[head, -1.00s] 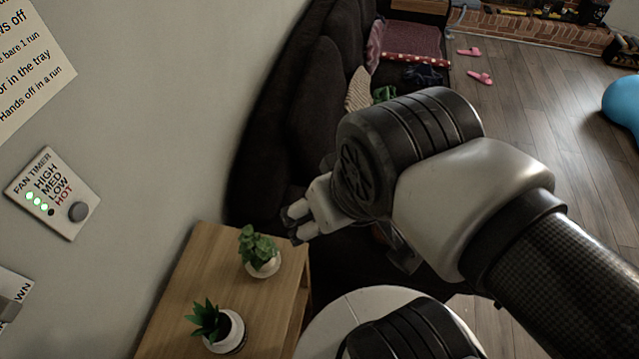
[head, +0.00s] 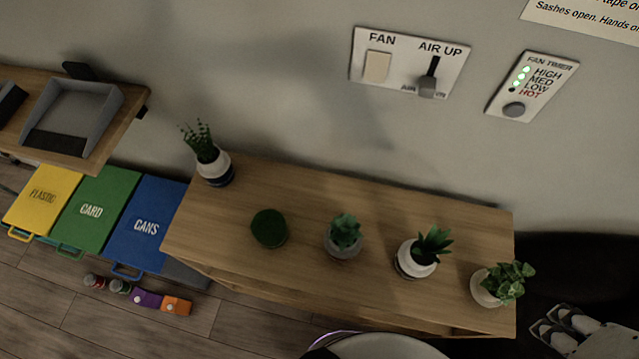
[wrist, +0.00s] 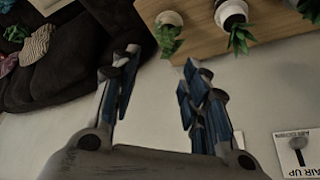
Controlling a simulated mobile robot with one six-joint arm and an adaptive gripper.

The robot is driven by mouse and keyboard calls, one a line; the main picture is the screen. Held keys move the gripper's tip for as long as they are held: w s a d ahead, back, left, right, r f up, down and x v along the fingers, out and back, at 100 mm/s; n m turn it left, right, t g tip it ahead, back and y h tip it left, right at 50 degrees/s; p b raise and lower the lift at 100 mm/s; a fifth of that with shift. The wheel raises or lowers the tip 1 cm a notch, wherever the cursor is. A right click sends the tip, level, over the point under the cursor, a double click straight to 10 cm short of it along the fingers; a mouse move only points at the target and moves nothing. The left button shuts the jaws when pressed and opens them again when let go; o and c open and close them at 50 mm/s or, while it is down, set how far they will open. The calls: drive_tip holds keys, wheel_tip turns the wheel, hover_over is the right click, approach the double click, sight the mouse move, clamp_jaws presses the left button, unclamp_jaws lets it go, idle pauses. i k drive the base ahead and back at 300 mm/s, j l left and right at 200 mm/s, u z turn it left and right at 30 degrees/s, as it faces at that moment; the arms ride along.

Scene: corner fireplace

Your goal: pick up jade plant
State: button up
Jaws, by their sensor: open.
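The jade plant (head: 512,281) appears to be the one with rounded green leaves in a white pot (head: 486,287), at the right end of the wooden table (head: 365,194). In the wrist view the jade plant (wrist: 167,40) is at the top middle, beyond the fingertips. My gripper (head: 553,321) is at the lower right of the head view, just off the table's right end and apart from the plant. In the wrist view my gripper (wrist: 158,70) is open, with nothing between its fingers.
A spiky plant (head: 432,245) stands close left of the jade plant. Further left are a small succulent (head: 345,231), a round dark green plant (head: 269,228) and a tall plant (head: 202,143). The wall stands behind the table. A dark sofa (wrist: 70,60) lies beyond the table's right end.

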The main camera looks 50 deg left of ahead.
sight(342, 240)
drive_tip(key=k+u, duration=0.15)
drive_tip(key=u, duration=1.7)
drive_tip(key=i+l+u, duration=0.1)
drive_tip(key=l+u, duration=0.15)
drive_tip(key=j+z, duration=0.1)
drive_tip(key=z, duration=0.4)
drive_tip(key=j+z, duration=0.1)
drive_tip(key=z, duration=0.35)
drive_tip(key=j+z, duration=0.1)
drive_tip(key=z, duration=0.4)
drive_tip(key=j+z, duration=0.1)
drive_tip(key=z, duration=0.35)
drive_tip(key=k+j, duration=0.3)
drive_tip(key=j, duration=0.15)
drive_tip(key=k+j, duration=0.6)
drive_tip(key=j, duration=0.25)
drive_tip(key=j+z, duration=0.05)
